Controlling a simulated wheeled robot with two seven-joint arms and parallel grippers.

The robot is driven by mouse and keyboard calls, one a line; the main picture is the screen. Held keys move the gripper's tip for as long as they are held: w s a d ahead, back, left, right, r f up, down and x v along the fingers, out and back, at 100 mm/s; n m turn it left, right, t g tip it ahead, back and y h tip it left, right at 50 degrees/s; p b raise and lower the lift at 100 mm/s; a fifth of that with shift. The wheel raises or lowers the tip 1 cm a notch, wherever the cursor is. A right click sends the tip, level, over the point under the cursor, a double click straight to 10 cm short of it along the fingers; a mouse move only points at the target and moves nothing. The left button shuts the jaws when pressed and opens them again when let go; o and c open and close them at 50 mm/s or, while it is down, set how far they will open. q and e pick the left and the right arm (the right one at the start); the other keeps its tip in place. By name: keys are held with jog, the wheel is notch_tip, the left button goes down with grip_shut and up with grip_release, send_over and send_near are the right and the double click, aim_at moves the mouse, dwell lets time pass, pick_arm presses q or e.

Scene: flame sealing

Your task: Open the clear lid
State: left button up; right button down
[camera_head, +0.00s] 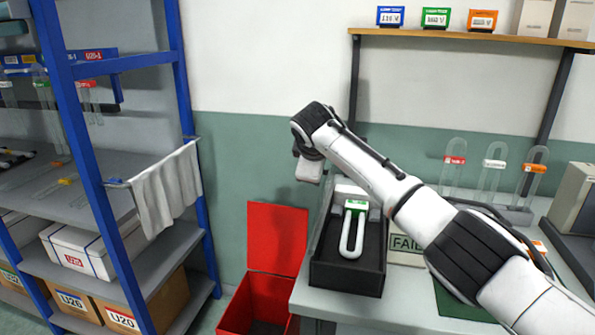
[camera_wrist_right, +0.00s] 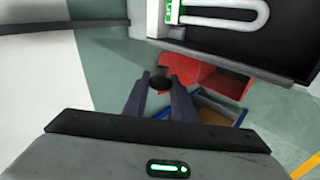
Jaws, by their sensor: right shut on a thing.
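A black open-topped box (camera_head: 318,272) sits on the grey table and holds a U-shaped glass tube (camera_head: 344,238) with a green label. The box also shows at the top of the right wrist view (camera_wrist_right: 250,55). My left gripper is not in view.
A red bin (camera_head: 259,300) with a raised red flap stands on the floor left of the table. A blue shelf rack (camera_head: 85,150) with a hanging cloth is at the left. Several tubes stand in a rack (camera_head: 515,213) at the table's right.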

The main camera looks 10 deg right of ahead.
jog(key=shift+a, duration=0.15)
jog(key=shift+w+f, duration=0.1)
jog(key=c, duration=1.5)
grip_release()
jog(key=b+v, duration=0.2)
jog(key=v, duration=0.8)
jog(key=shift+a, duration=0.15)
